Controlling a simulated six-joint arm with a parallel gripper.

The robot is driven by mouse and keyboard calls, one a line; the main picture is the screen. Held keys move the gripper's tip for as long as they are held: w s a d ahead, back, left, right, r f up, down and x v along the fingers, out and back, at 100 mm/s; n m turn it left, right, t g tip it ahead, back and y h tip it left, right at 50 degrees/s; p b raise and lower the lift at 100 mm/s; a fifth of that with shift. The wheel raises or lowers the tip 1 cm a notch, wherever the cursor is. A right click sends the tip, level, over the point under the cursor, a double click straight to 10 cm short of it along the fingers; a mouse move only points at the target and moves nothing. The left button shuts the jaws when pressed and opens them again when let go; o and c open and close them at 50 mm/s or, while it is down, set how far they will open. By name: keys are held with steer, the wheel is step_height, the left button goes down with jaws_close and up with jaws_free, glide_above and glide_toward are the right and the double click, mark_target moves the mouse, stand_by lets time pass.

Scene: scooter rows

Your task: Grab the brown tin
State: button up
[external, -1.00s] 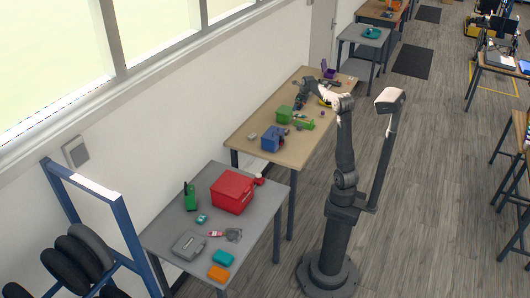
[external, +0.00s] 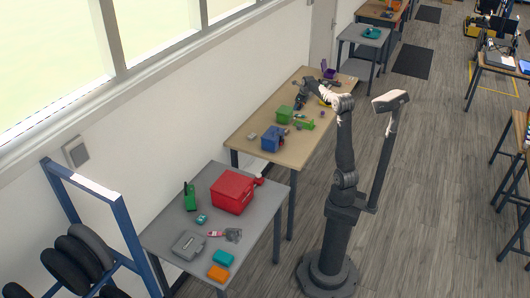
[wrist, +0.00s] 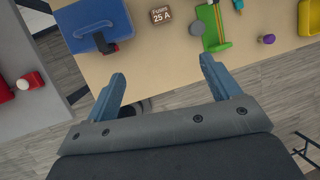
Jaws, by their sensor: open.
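In the wrist picture the tin shows above the gap between the fingertips, apart from both. In the external view the end of my arm is over the far part of the tan table, and the fingers are too small to make out.
The grey table (external: 158,232) with a red box (external: 232,191) stands nearer the external camera.

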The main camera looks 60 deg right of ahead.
step_height(320, 180, down, 14)
steer(key=f+n+t+y, duration=0.1)
steer(key=n+t+y, duration=0.1)
steer(key=t+y, duration=0.25)
steer(key=s+d+f+t, duration=0.1)
steer(key=s+d+f, duration=0.1)
steer(key=f, duration=0.1)
steer(key=s+d+f+m+t+h, duration=0.1)
steer(key=s+f+t, duration=0.1)
steer(key=f, duration=0.1)
steer(key=s+d+f+t+h, duration=0.1)
steer(key=s+d+f+t, duration=0.1)
steer(key=f, duration=0.1)
steer(key=shift+d+m, duration=0.3)
steer(key=shift+d+f, duration=0.1)
steer(key=shift+f, duration=0.05)
glide_toward(288, 131)
steer(key=x, duration=0.5)
steer(key=shift+a+f, duration=0.35)
steer(key=shift+d+r+x, duration=0.1)
steer(key=shift+d+x, duration=0.05)
steer(key=shift+x, duration=0.75)
steer(key=shift+d+r+x, duration=0.1)
steer(key=shift+d+x, duration=0.05)
steer(key=shift+x, duration=0.75)
steer(key=shift+d+r+x, duration=0.1)
steer(key=shift+d+x, duration=0.05)
steer(key=shift+x, duration=0.7)
steer(key=shift+w, duration=0.15)
steer(key=c, duration=1.1)
